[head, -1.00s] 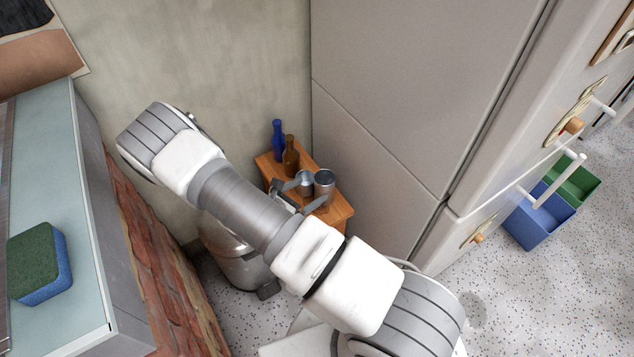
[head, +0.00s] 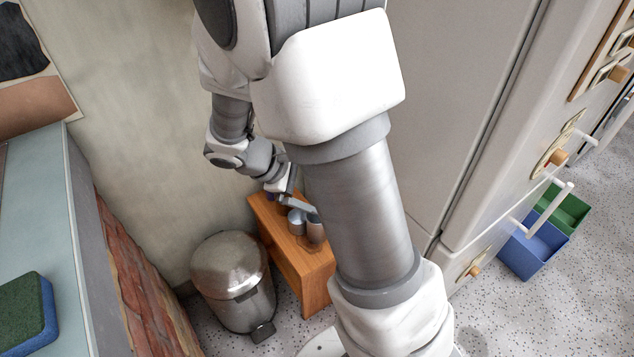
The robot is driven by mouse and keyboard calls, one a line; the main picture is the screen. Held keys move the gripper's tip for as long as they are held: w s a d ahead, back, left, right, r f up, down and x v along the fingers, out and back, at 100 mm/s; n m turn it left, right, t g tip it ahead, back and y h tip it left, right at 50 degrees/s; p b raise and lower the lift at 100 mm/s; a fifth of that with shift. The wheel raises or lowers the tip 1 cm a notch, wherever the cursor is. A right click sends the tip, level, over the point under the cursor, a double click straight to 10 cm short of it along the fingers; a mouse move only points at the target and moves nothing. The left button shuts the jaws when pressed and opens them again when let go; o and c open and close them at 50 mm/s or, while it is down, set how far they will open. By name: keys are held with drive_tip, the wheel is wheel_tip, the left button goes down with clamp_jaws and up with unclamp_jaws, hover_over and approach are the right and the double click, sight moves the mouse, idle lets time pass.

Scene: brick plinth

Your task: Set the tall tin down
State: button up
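My gripper (head: 303,206) reaches in from the upper left, with a grey finger over the tops of the tins. My arm covers the rest of the gripper, so I cannot tell whether it holds the tall tin, or whether that tin's base touches the stand.
A metal pedal bin (head: 233,280) stands left of the stand. The brick plinth (head: 140,270), with a sponge (head: 28,318) on top, is at the left. A tall pale cabinet (head: 455,120) is at the right. Blue (head: 533,248) and green (head: 562,210) bins are farther right.

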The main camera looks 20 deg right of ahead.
drive_tip(key=s+a+r+m+t+y, duration=0.3)
drive_tip(key=s+r+m+y, duration=0.15)
drive_tip(key=s+r, duration=0.35)
drive_tip(key=s+a+r+m+t+y, duration=0.25)
drive_tip(key=s+r+m+y, duration=0.2)
drive_tip(key=s+r, duration=0.35)
drive_tip(key=w+d+f+n+g+h+p, duration=0.1)
drive_tip(key=w+d+f+n+g, duration=0.15)
drive_tip(key=w+f+n, duration=0.4)
drive_tip(key=w+d+f+n+g+h+p, duration=0.1)
drive_tip(key=w+d+f+n, duration=0.15)
drive_tip(key=w, duration=0.65)
drive_tip(key=w+d+f+n+g+h+p, duration=0.1)
drive_tip(key=w+d+f+n+g+p, duration=0.2)
drive_tip(key=w+f, duration=0.4)
drive_tip(key=shift+w+d+f+n+t+y+b, duration=0.1)
drive_tip(key=shift+w+d+f+n+y+b, duration=0.85)
drive_tip(key=shift+f, duration=3.9)
drive_tip(key=shift+w+a+f+n+t+h+b, duration=0.3)
drive_tip(key=shift+f+b, duration=1.35)
drive_tip(key=shift+f, duration=3.15)
drive_tip(key=shift+w+d+f+n+g+y+b, duration=0.1)
drive_tip(key=shift+w+d+f+n+y+b, duration=0.85)
drive_tip(key=shift+f, duration=3.9)
drive_tip(key=shift+s+a+r+h+b, duration=0.1)
drive_tip(key=shift+s+a+h+b, duration=0.2)
drive_tip(key=shift+h, duration=0.2)
